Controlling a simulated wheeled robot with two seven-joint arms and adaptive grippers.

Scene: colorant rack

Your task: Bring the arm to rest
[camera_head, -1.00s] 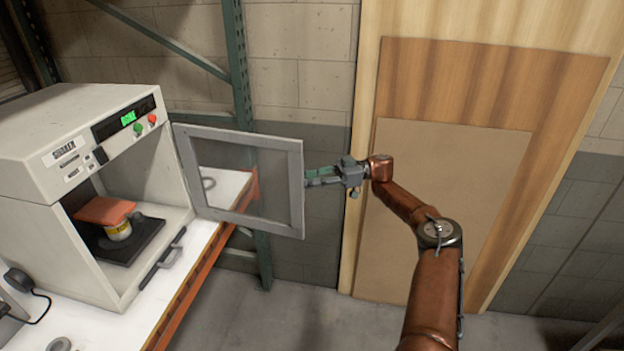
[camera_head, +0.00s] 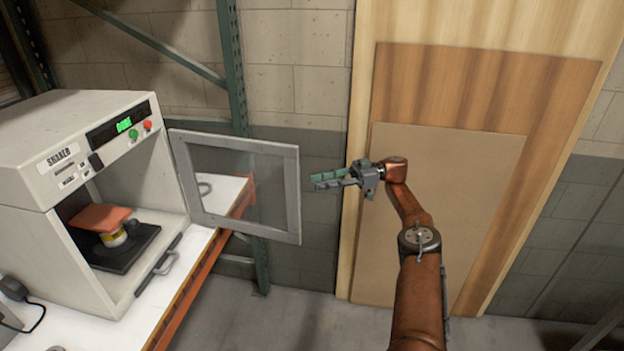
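My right arm (camera_head: 419,290) reaches up from the bottom of the head view. Its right gripper (camera_head: 318,181) points left, with its two fingers apart and nothing between them. It is just right of the shaker's open glass door (camera_head: 245,185), with a small gap between them. My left gripper is not in view.
The white shaker (camera_head: 45,150) stands on a white bench (camera_head: 160,320) at left. Its door swings out to the right. Inside, a can (camera_head: 113,238) sits under an orange plate (camera_head: 100,219) on a black base. A wooden panel (camera_head: 440,220) is behind my arm.

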